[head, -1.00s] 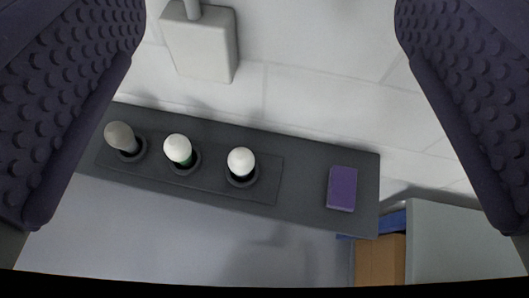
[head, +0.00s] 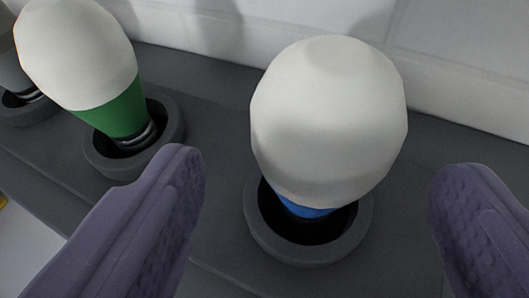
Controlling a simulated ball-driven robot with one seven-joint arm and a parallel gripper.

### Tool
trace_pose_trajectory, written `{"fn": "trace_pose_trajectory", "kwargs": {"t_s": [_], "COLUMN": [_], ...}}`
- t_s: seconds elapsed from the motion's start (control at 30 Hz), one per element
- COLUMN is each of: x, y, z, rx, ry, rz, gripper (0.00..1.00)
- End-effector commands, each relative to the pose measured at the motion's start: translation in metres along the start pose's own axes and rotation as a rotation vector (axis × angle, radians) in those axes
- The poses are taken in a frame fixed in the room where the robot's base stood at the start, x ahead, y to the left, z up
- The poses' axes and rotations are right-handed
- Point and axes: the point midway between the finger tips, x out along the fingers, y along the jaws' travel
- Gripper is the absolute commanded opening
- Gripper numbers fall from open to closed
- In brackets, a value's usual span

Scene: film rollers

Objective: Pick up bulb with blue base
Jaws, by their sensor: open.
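The bulb with the blue base (head: 328,125) stands in a round dark socket (head: 262,235), right of the picture's middle. Its white globe is large in view, and a thin strip of its blue base shows below, inside the socket ring. My gripper (head: 318,185) is open. One purple textured finger is on the left of the bulb and the other on the right, with a gap on each side. Neither finger appears to touch it.
A bulb with a green base (head: 78,55) stands tilted in the socket to the left, close to my left finger. A grey bulb (head: 8,65) is partly cut off at the far left. A white block wall (head: 460,65) rises behind the dark grey shelf (head: 225,75).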

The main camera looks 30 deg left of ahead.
Motion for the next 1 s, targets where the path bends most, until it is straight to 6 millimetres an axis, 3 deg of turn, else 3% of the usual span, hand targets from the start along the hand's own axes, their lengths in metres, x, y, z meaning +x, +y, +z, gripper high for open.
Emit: {"fn": "trace_pose_trajectory", "kwargs": {"t_s": [0.4,0.67,0.77,0.93,1.0], "x": [0.063,0.067,0.067,0.067,0.067], "y": [0.001,0.002,0.002,0.002,0.002], "z": [-0.001,-0.004,-0.004,-0.003,-0.004], "rx": [-0.001,0.000,0.000,-0.001,-0.001], "ry": [0.000,0.000,0.000,0.000,0.000], "rz": [0.001,0.003,0.003,0.003,0.003], "gripper": [0.86,0.86,0.68,0.29,0.29]}}
